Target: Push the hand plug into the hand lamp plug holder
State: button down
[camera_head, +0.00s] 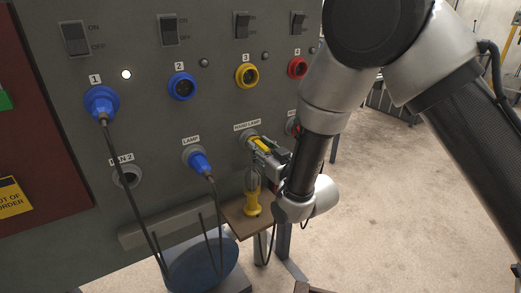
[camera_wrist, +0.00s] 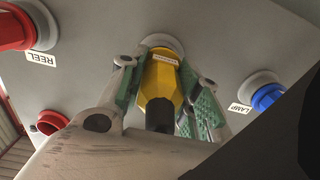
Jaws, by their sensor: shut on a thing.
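The yellow hand plug (camera_wrist: 161,78) is between the two fingers of my gripper (camera_wrist: 160,85), which is shut on it. In the head view my gripper (camera_head: 264,148) holds the plug (camera_head: 261,144) right at the panel under the HAND LAMP label. The hand lamp plug holder (camera_wrist: 162,43) is a pale round ring on the panel, just ahead of the plug; it also shows in the head view (camera_head: 249,136). The plug's front lines up with the ring and covers its opening. I cannot tell how deep the plug sits.
A blue plug (camera_head: 199,162) sits in the LAMP holder to the left, its cable hanging. Another blue plug (camera_head: 102,102) is in socket 1. The yellow hand lamp (camera_head: 252,203) stands on a small brown shelf (camera_head: 236,221) below my gripper. A red plug (camera_wrist: 18,26) sits beside REEL.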

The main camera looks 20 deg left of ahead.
jog(key=shift+w+a, duration=0.3)
jog(key=shift+a, duration=0.05)
jog(key=c, duration=0.9)
grip_release()
jog(key=shift+c, duration=0.2)
jog(key=shift+s+d, duration=0.1)
jog(key=v, duration=1.1)
jog(key=shift+s+d, duration=0.25)
jog(key=shift+d, duration=0.1)
